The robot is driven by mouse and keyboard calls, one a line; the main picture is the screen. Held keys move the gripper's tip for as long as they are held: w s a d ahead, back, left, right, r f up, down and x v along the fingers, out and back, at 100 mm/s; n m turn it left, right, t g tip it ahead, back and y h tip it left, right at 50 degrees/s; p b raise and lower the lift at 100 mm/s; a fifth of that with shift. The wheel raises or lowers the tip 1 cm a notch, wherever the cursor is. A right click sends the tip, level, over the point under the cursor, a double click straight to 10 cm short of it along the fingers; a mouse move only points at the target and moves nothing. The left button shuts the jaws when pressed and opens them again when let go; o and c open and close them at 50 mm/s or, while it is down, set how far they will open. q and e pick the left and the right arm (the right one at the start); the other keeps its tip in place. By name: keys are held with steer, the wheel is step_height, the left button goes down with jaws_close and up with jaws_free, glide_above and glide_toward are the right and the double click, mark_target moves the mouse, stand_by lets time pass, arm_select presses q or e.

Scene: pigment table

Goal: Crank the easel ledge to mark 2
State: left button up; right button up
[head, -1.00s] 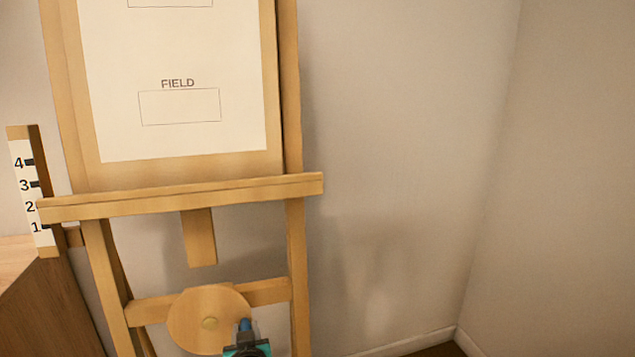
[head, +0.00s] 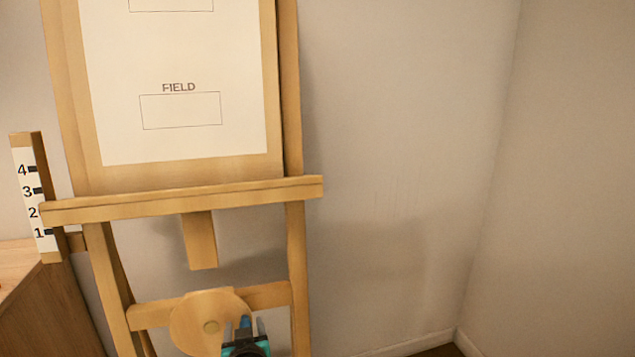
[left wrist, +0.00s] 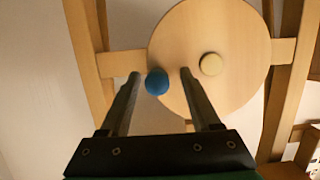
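The easel ledge (head: 180,200) is a wooden bar across the easel. Its left end is about level with the 2 on the white scale (head: 44,207). Below it, the round wooden crank disc (head: 190,318) has a pale hub and a blue knob (left wrist: 157,81) near its rim. My left gripper (head: 245,328) is at the disc's lower right. In the left wrist view its fingers (left wrist: 160,78) stand apart on either side of the knob, with gaps showing. It is open and does not grip the knob. My right gripper is out of view.
A white sheet (head: 180,140) marked FIELD rests on the easel above the ledge. A wooden cabinet (head: 45,310) stands at the lower left. Easel legs (head: 298,270) flank the disc. Bare wall and free room lie to the right.

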arm_select(q)
steer(key=shift+o, duration=0.6)
steer(key=shift+d, duration=0.1)
steer(key=s+d+p, duration=0.2)
steer(key=s, duration=0.6)
steer(key=shift+s+d+r, duration=0.35)
steer(key=shift+s, duration=0.05)
